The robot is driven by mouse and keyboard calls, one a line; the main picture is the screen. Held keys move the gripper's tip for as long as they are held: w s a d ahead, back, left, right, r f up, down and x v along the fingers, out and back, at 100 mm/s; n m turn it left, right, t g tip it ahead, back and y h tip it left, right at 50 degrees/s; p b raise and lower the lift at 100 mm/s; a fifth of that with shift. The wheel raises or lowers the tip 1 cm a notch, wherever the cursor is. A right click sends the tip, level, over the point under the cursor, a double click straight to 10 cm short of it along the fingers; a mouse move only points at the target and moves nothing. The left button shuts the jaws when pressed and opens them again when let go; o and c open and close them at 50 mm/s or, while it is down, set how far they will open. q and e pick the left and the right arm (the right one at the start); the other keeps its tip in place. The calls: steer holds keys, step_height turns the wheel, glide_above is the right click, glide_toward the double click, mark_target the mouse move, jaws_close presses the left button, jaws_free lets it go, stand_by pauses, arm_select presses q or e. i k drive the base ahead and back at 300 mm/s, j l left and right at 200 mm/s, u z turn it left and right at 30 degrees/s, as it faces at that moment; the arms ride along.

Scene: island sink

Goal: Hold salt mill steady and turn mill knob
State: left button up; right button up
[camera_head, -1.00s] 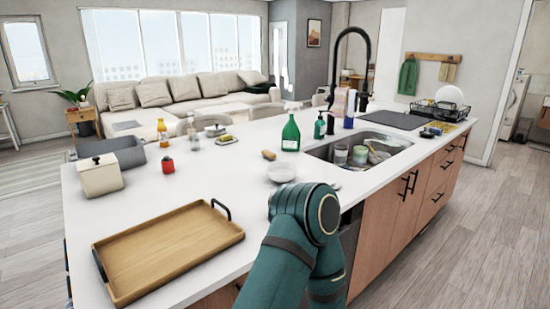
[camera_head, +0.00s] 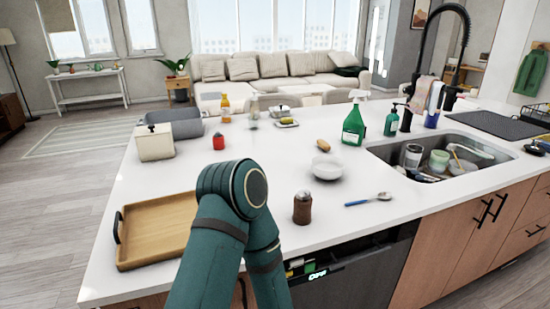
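The salt mill (camera_head: 302,208) is a small brown body with a greyish top. It stands upright on the white island counter, near the front edge and just right of my teal arm. Its knob is too small to make out clearly. My teal arm rises from the bottom middle of the head view and covers part of the counter. Neither gripper shows, and nothing is seen touching the mill.
A wooden tray (camera_head: 150,246) lies left of my arm. A white bowl (camera_head: 327,168) stands behind the mill, and a blue-handled spoon (camera_head: 368,199) lies to its right. The sink (camera_head: 478,150) holds dishes. A green spray bottle (camera_head: 354,124) stands farther back.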

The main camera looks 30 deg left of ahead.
mark_target(301, 194)
steer(key=i+l+u, duration=0.1)
steer(key=u, duration=0.25)
steer(key=i+l+u, duration=0.1)
steer(key=l+u, duration=0.6)
steer(key=i+j, duration=0.05)
steer(key=j, duration=0.05)
